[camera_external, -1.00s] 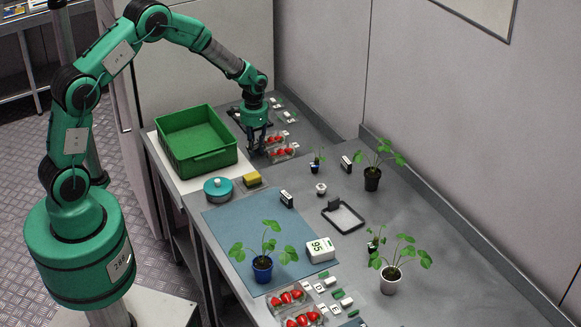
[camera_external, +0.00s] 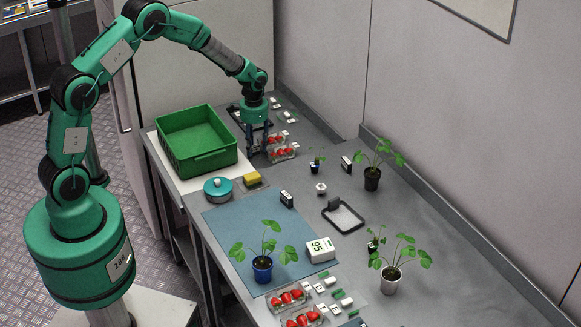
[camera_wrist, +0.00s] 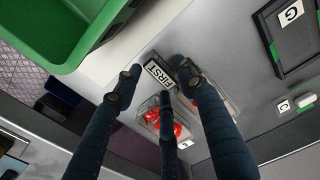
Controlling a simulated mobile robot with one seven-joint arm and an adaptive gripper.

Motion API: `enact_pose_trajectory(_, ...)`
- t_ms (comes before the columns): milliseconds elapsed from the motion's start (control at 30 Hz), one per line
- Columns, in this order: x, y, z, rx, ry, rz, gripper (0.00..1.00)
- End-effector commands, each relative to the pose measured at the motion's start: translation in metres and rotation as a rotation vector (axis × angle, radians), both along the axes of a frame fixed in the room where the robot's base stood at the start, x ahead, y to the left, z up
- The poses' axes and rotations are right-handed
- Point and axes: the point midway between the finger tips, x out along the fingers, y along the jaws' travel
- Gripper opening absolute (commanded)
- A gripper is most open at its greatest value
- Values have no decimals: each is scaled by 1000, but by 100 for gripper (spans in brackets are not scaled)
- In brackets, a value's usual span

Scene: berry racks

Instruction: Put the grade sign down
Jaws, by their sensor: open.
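The grade sign (camera_wrist: 157,71), a small black plate with a white FIRST label, shows in the wrist view between my fingertips, close to the grey table surface. I cannot tell exactly how it rests. My gripper (camera_wrist: 158,76) is open, with its dark fingers spread around the sign. In the external view my gripper (camera_external: 258,142) points down at the far end of the table, beside the green crate. The sign cannot be made out there.
A green crate (camera_external: 211,160) stands left of my gripper. Strawberry punnets (camera_external: 282,152) lie just right of it; one punnet (camera_wrist: 163,118) shows under my fingers. A black tray (camera_wrist: 291,73) is nearby. Potted plants, a yellow sponge (camera_external: 252,179) and a teal round container (camera_external: 218,189) stand nearer the camera.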

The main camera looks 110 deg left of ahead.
Motion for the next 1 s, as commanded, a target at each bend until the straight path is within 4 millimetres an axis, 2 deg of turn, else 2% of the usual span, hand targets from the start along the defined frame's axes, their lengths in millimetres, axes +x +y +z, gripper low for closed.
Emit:
enact_pose_trajectory(400,1,1,71,4,-2,0,40)
enact_pose_trajectory(600,1,1,98,3,-1,0,40)
enact_pose_trajectory(800,1,0,110,1,-1,0,40)
enact_pose_trajectory(1000,1,0,112,1,-1,0,40)
